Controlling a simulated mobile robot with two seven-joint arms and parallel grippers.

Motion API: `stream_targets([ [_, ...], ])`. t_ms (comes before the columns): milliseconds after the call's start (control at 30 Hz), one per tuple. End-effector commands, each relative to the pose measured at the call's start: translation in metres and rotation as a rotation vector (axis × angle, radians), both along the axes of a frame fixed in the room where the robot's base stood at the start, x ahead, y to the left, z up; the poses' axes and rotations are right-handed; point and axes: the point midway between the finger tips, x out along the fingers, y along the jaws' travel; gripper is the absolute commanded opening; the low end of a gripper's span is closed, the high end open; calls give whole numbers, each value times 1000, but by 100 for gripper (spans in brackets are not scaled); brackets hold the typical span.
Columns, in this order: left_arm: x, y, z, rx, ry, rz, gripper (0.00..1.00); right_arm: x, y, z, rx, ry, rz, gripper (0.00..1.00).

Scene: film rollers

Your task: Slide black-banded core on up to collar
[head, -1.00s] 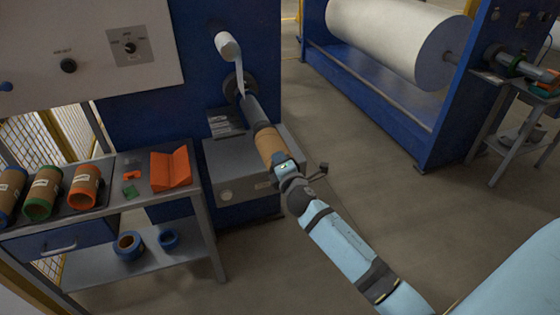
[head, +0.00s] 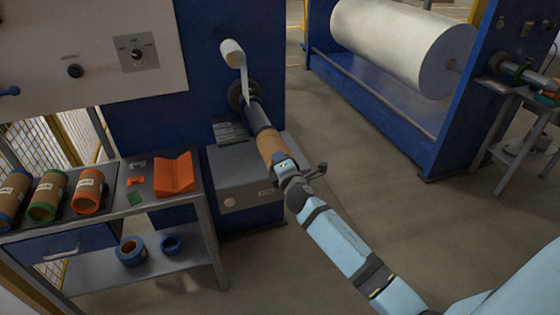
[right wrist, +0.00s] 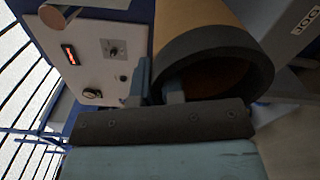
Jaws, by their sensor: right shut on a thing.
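The black-banded core (head: 270,146) is a brown cardboard tube, tilted in the head view and lined up with the dark shaft (head: 257,116). In the right wrist view its near end shows a wide black band (right wrist: 215,62) and a dark, open bore. A dark round collar (head: 238,95) sits at the machine face, beyond the core. My right gripper (head: 284,164) is shut on the core's near end, with one finger inside the bore and one outside. How far the shaft reaches into the core is hidden. My left gripper is out of view.
A bench (head: 130,215) at left holds tubes with blue, green and orange (head: 88,190) bands and an orange cradle (head: 174,175). Blue rings lie on its lower shelf. A grey box (head: 240,180) stands under the shaft. A large white roll (head: 400,45) stands at right; open floor lies between.

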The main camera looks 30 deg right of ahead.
Motion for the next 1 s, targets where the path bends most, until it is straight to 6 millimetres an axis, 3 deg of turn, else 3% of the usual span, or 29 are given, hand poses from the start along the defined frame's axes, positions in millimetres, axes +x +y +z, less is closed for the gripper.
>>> stream_targets([
  [600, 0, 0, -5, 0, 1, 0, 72, 32, -8, 1, -1, -2, 0, 0],
  [1000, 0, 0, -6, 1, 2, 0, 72, 34, -8, 1, -1, -2, 0, 0],
])
